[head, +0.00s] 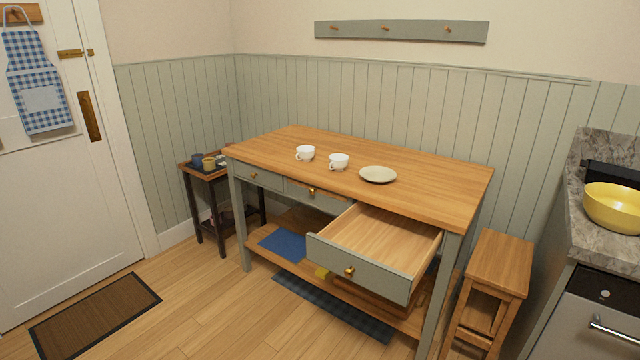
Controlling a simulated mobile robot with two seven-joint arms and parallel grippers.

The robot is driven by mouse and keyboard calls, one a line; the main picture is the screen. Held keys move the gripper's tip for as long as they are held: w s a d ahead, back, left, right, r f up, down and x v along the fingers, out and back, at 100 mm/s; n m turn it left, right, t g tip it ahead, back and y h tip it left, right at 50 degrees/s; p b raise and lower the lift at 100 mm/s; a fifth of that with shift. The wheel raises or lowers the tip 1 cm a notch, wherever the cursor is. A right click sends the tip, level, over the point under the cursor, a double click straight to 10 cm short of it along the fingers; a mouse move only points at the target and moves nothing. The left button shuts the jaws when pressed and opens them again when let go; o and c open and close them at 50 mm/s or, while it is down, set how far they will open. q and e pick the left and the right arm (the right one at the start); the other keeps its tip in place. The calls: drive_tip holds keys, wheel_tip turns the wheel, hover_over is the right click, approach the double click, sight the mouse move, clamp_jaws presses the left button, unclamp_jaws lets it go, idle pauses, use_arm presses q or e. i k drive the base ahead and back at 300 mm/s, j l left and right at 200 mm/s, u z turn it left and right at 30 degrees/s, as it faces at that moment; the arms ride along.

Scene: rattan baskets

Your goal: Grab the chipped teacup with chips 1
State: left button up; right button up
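Two white teacups stand upright on the wooden table top. The left cup (305,153) is near the front edge, left of the table's middle. The right cup (339,161) stands a little to its right, also near the front edge. Both are too small in the head view for me to tell which one is chipped. A pale plate (378,174) lies to the right of the cups. Neither of my grippers is in view.
The table's right drawer (375,262) is pulled out and looks empty. A small side table (205,170) with cups stands left. A wooden stool (500,262) and a counter with a yellow bowl (612,207) are at right. The floor at front left is clear beyond a brown mat (95,315).

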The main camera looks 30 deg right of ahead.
sight(305, 153)
drive_tip(key=i+z, duration=0.25)
drive_tip(key=i+u, duration=0.1)
drive_tip(key=i, duration=0.55)
drive_tip(key=i+l+u, duration=0.1)
drive_tip(key=i, duration=0.55)
drive_tip(key=i+j+z, duration=0.2)
drive_tip(key=i, duration=0.4)
drive_tip(key=i+z, duration=0.25)
drive_tip(key=i, duration=0.35)
